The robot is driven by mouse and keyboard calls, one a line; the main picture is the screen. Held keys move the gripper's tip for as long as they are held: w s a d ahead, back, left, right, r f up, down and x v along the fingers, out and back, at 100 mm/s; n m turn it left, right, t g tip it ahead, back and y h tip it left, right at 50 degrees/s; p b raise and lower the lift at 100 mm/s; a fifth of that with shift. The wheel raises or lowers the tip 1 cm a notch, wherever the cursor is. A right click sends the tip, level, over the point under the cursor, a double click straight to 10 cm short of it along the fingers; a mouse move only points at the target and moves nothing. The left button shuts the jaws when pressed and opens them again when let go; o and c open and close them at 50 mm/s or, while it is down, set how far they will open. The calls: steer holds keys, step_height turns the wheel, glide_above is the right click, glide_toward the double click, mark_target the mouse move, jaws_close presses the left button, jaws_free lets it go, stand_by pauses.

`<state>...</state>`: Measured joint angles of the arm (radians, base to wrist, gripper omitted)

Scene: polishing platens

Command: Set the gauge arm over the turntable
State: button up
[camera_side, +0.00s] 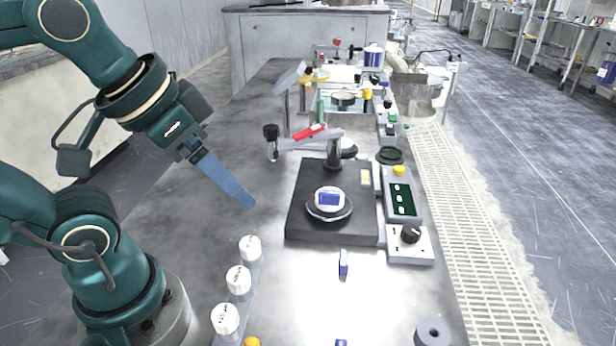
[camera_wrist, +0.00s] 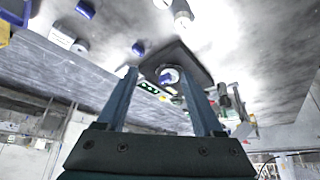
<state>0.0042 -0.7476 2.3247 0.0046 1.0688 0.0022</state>
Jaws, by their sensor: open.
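The turntable (camera_side: 328,213) is a small round disc on a square black base (camera_side: 302,226) in the side view. A white block with a blue face (camera_side: 330,198) sits on it. The gauge arm (camera_side: 310,140) is a pale horizontal bar on a post at the back of the base. It points left, off the turntable, with a red piece on top and a black knob (camera_side: 271,131) at its free end. My gripper (camera_side: 248,204) is open and empty, left of the base and apart from the arm. In the wrist view the black base (camera_wrist: 192,62) shows beyond my open fingers (camera_wrist: 160,75).
A control box (camera_side: 401,195) and a knob box (camera_side: 411,243) line the base's right side. A small blue item (camera_side: 343,263) lies in front. Stands and pots crowd the back.

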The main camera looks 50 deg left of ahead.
steer(key=shift+n+g+h, duration=0.3)
steer(key=shift+n+g, duration=0.1)
steer(key=shift+n, duration=0.1)
steer(key=shift+d+r, duration=0.25)
steer(key=shift+r, duration=1.2)
steer(key=shift+d+r, duration=0.2)
steer(key=shift+r, duration=1.2)
